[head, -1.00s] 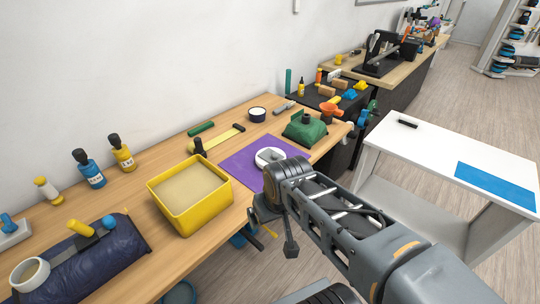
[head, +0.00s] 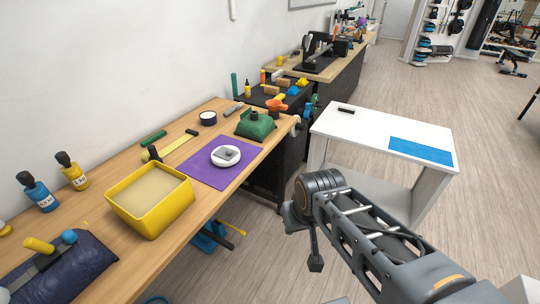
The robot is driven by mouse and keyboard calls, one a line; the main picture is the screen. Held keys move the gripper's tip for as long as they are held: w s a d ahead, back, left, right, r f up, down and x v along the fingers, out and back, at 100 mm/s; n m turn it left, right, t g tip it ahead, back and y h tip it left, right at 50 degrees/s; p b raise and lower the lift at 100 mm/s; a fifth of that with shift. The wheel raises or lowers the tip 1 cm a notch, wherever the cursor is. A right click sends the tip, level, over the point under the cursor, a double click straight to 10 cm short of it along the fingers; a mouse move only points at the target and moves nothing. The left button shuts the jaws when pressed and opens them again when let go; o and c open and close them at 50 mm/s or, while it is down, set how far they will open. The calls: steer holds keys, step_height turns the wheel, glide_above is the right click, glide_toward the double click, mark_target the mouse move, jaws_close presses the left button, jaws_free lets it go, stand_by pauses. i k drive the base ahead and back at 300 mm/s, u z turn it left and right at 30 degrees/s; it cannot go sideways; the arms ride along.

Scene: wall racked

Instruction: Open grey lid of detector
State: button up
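The detector, a white round disc (head: 217,161), lies on a purple mat (head: 205,176) on the wooden bench. Its small grey lid (head: 226,153) sits on top and looks closed, though it is small in view. My gripper (head: 302,236) is at the end of my arm, off the bench edge, to the right of and nearer than the detector. It is apart from the detector, and the arm partly hides its fingers. I cannot tell whether it is open.
A yellow bin (head: 150,205) stands left of the mat, and a green object (head: 256,124) stands behind it. A white table (head: 365,128) with a blue mat (head: 420,151) is at right. The floor between bench and table has some free room.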

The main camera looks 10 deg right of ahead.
mark_target(225, 153)
steer(key=z, duration=0.55)
steer(key=k, duration=0.75)
steer(key=z, duration=0.6)
steer(key=i, duration=1.15)
steer(key=u, duration=1.4)
steer(key=i, duration=0.9)
steer(key=u, duration=1.1)
